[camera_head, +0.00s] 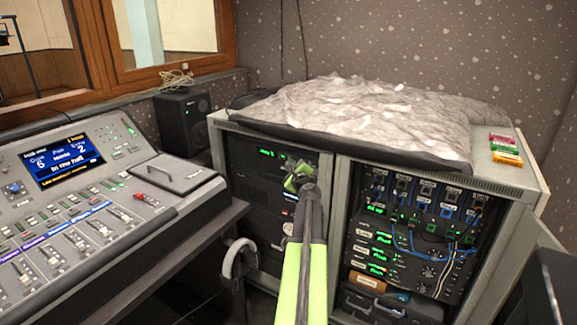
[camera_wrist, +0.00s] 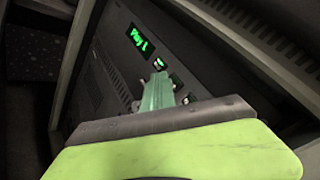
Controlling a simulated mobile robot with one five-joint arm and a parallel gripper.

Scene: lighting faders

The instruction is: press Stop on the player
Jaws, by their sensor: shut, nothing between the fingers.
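The player is a dark unit (camera_head: 250,170) at the top of the left rack bay. Its green display (camera_head: 267,153) is lit in the head view. In the wrist view the display (camera_wrist: 139,39) reads "Play 1". A small button with a green light (camera_wrist: 159,63) sits just below and right of it. My gripper (camera_head: 299,176) is shut and empty, in front of the player's right part. In the wrist view its fingertips (camera_wrist: 160,79) are just below the lit button. I cannot tell whether they touch the panel. Button labels are too small to read, and the gripper hides part of the front.
A grey cloth (camera_head: 350,108) and several small coloured items (camera_head: 505,150) lie on the rack top. The right bay (camera_head: 410,240) holds lit units and cables. A mixing desk (camera_head: 70,215) and a speaker (camera_head: 183,122) stand left. A headphone-like loop (camera_head: 238,258) hangs near the desk edge.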

